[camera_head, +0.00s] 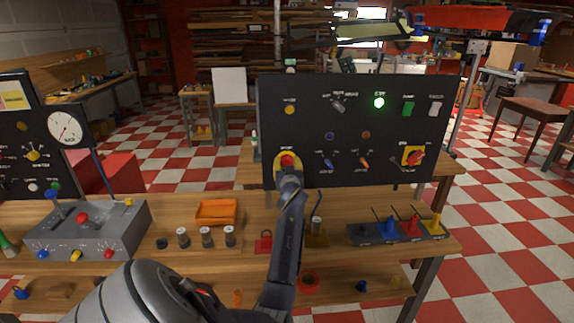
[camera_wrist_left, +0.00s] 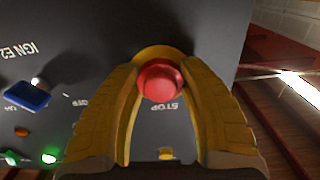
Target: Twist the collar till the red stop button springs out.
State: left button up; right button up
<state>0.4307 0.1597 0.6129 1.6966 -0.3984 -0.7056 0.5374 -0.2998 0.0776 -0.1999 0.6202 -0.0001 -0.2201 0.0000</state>
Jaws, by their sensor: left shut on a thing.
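The red stop button (camera_head: 288,159) is at the lower left of the black upright panel (camera_head: 300,110), with a yellow backing around it. In the left wrist view the round red button (camera_wrist_left: 161,80) stands in front of a yellow ring (camera_wrist_left: 160,53), above the label STOP. My left gripper (camera_wrist_left: 158,84) has its two yellow fingers on either side of the button, tips close to the ring, shut on the red button's collar. In the head view my left gripper (camera_head: 288,170) covers the lower part of the button. My right gripper is not in view.
The panel also carries a lit green lamp (camera_head: 379,102), toggles and a red rotary switch on yellow (camera_head: 413,156). The wooden bench (camera_head: 200,262) holds a grey control box (camera_head: 75,230), an orange tray (camera_head: 216,212) and a dark rack (camera_head: 362,236) of coloured pieces.

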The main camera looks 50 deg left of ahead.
pick_arm(q)
jog(key=m, duration=0.3)
jog(key=shift+s+m, duration=0.1)
jog(key=shift+m, duration=0.6)
jog(key=o, duration=1.3)
jog(key=shift+c, duration=0.2)
jog(key=v, duration=1.2)
